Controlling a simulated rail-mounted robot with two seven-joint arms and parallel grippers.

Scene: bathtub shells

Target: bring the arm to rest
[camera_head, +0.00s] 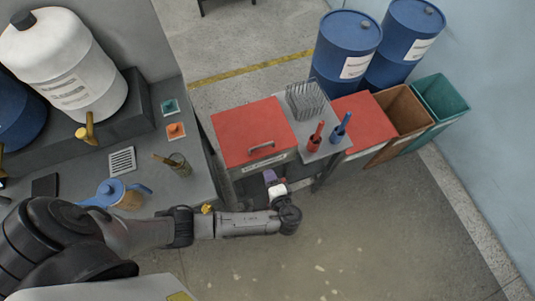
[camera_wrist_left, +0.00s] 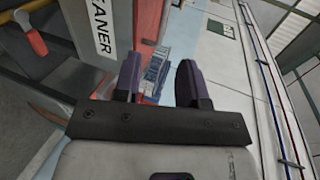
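My left arm (camera_head: 238,223) reaches in from the lower left of the head view, across the floor area in front of the counter. My left gripper (camera_head: 271,178) is at its far end, just in front of the red-lidded box. In the left wrist view the two dark fingers of my left gripper (camera_wrist_left: 160,82) stand apart with nothing between them, so it is open and empty. My right arm and right gripper are not in view.
The red-lidded box (camera_head: 240,131) has a handle on top. Beside it are a wire rack (camera_head: 307,100), a red tool (camera_head: 316,138) and a blue tool (camera_head: 341,128). Open floor (camera_head: 390,220) lies right.

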